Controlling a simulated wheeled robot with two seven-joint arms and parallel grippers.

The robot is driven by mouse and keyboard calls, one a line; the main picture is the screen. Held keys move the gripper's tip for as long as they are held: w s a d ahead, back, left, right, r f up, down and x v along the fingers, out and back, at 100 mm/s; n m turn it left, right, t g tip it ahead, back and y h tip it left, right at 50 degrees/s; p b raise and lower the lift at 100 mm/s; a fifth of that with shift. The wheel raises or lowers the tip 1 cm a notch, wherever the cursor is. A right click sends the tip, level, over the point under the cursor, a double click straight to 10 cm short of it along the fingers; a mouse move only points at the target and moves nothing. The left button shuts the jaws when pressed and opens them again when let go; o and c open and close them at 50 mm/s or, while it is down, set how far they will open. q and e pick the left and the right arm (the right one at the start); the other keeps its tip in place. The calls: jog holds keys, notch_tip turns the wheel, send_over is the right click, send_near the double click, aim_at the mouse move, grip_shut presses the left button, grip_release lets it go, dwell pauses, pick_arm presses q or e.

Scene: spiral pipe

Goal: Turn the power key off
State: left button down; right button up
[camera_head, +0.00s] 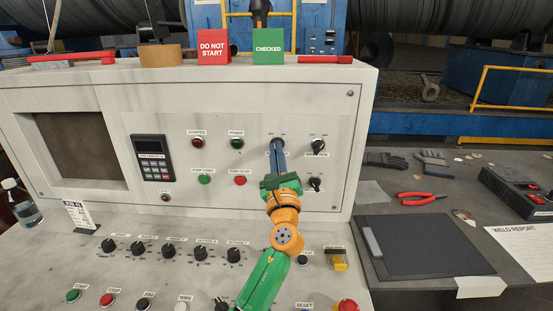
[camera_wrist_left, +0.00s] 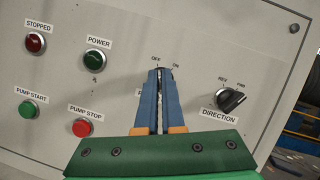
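The power key sits on the upright white panel (camera_head: 90,95) at the OFF/ON marks, almost wholly hidden by my left gripper (camera_head: 277,142). In the left wrist view the blue fingers (camera_wrist_left: 160,75) reach the panel just under the OFF and ON labels. They lie close together with only a thin gap between them, closed about the key. The key's angle cannot be read. The green POWER lamp (camera_wrist_left: 95,60) is to the left of the fingers, and the black DIRECTION knob (camera_wrist_left: 230,99) is to the right. My right gripper is not in view.
A keypad (camera_head: 152,158), a red PUMP STOP button (camera_head: 240,180) and another black knob (camera_head: 315,184) are on the panel near my arm. Several knobs and buttons line the sloped desk below. Red pliers (camera_head: 422,197) and a black clipboard (camera_head: 425,258) lie on the right table.

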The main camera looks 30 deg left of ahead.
pick_arm(q)
jog(key=shift+r+n+g+y+b, duration=0.1)
jog(key=shift+n+g+y+b, duration=0.35)
jog(key=shift+n, duration=0.65)
jog(key=shift+n+g, duration=0.25)
jog(key=shift+n, duration=0.05)
jog(key=shift+r, duration=0.1)
jog(key=c, duration=1)
grip_release()
jog(key=shift+c, duration=0.2)
jog(key=shift+f, duration=0.2)
jog(key=b+v, duration=0.1)
jog(key=v, duration=0.6)
jog(key=shift+b, duration=0.35)
